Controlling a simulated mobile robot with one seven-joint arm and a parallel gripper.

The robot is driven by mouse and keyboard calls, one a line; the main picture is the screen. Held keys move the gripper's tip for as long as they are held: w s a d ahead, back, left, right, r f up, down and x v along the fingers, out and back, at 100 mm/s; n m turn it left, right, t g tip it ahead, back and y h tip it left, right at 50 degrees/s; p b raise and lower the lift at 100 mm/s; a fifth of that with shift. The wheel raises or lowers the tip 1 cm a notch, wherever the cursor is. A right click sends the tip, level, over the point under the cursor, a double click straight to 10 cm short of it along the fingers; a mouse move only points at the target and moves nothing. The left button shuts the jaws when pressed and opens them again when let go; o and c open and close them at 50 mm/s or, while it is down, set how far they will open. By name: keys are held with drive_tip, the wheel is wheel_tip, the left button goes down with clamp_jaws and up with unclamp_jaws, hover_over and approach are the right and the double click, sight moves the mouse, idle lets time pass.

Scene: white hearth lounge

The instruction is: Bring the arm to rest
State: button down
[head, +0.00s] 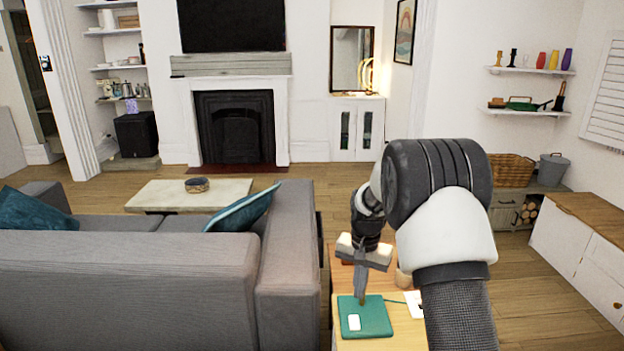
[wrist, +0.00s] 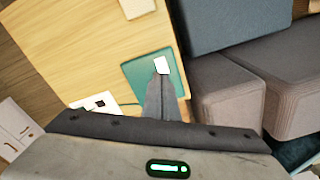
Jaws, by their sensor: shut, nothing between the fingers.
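My gripper (head: 361,297) is shut and empty. It points down over a small wooden table (head: 341,282) beside the sofa. In the head view its fingertips appear just at the far edge of a teal mat (head: 378,320) with a small white item (head: 354,323) on it. In the wrist view the fingertips (wrist: 161,75) overlap the teal mat (wrist: 140,70), close to the white item (wrist: 162,65). I cannot tell how high the tips are above it. My arm hides part of the table's right side.
A grey sofa (head: 130,285) stands left of the table. A white socket-like plate (head: 413,304) with a green cord lies on the table, near a beige cup-like object (head: 403,278). A wood-topped cabinet (head: 590,222) is at the right. Floor (head: 530,270) is clear between cabinet and table.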

drive_tip(key=s+r+n+t, duration=0.1)
drive_tip(key=s+r, duration=0.6)
drive_tip(key=r, duration=0.3)
drive_tip(key=s+r+n+t, duration=0.1)
drive_tip(key=s+r+t, duration=0.1)
drive_tip(key=s+r, duration=0.65)
drive_tip(key=s+r+n+t, duration=0.1)
drive_tip(key=s+r+n, duration=0.15)
drive_tip(key=s, duration=0.65)
drive_tip(key=s+r+n+t, duration=0.1)
drive_tip(key=s+r, duration=0.2)
drive_tip(key=s, duration=0.5)
wheel_tip(320, 180, up, 17)
drive_tip(key=p, duration=1.7)
drive_tip(key=shift+s, duration=0.15)
